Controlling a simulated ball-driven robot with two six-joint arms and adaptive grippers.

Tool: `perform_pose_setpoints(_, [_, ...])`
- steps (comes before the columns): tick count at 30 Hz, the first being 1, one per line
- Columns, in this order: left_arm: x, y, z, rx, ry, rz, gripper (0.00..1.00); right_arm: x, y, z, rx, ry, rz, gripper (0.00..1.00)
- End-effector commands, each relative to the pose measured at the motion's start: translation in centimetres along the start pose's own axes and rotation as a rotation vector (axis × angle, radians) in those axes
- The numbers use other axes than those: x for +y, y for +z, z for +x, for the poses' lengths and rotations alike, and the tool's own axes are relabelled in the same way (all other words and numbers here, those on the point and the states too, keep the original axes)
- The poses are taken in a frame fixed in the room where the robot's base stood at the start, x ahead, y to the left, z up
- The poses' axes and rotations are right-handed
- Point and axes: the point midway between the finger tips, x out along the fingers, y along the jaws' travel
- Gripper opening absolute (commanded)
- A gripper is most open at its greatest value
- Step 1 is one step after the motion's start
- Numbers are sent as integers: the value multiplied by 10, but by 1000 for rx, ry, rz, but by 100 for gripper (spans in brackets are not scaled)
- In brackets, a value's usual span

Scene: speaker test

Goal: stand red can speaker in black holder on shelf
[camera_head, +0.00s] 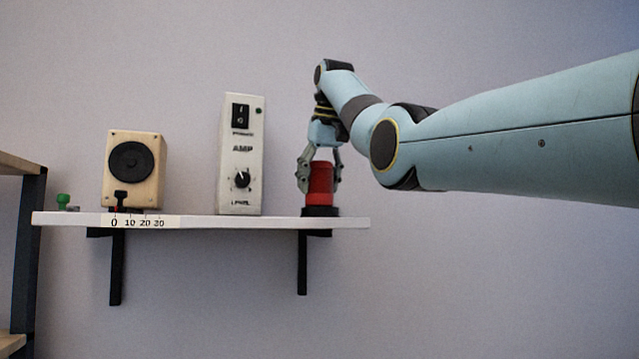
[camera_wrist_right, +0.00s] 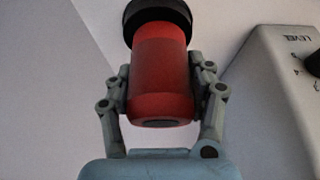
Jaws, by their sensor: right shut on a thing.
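The red can speaker (camera_head: 320,184) is upright at the right part of the white shelf (camera_head: 270,222). Its lower end is at the black holder (camera_head: 320,211); whether it is fully seated I cannot tell. My right gripper (camera_head: 319,172) comes from above and is shut on the red can. In the right wrist view the red can (camera_wrist_right: 161,75) is between the two fingers of the gripper (camera_wrist_right: 163,90), with the black holder (camera_wrist_right: 158,14) at its far end. My left gripper is not in view.
A white amp box (camera_head: 241,190) stands left of the red can, with a gap between. A wooden speaker (camera_head: 147,190) stands further left behind a number scale (camera_head: 138,222). A small green piece (camera_head: 63,200) is at the shelf's left end. A dark-legged rack (camera_head: 28,260) stands at far left.

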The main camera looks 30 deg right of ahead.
Motion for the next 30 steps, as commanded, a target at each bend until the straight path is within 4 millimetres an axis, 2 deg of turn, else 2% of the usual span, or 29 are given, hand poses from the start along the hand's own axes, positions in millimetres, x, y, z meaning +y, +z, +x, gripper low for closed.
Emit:
perform_pose_setpoints(3, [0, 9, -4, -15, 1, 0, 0, 0, 5, 10, 2, 0, 0, 11])
perform_pose_setpoints(6, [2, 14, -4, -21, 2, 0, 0, 0, 6, 12, 3, -1, 0, 11])
perform_pose_setpoints(18, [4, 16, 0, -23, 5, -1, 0, 0, 8, 18, 2, 0, 0, 11])
perform_pose_setpoints(19, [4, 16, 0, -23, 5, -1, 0, 0, 9, 19, 0, 0, 0, 56])
perform_pose_setpoints(24, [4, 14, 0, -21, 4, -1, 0, 0, 8, 18, 0, 0, 0, 78])
perform_pose_setpoints(30, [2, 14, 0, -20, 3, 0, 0, 0, 8, 18, 1, 0, 0, 79])
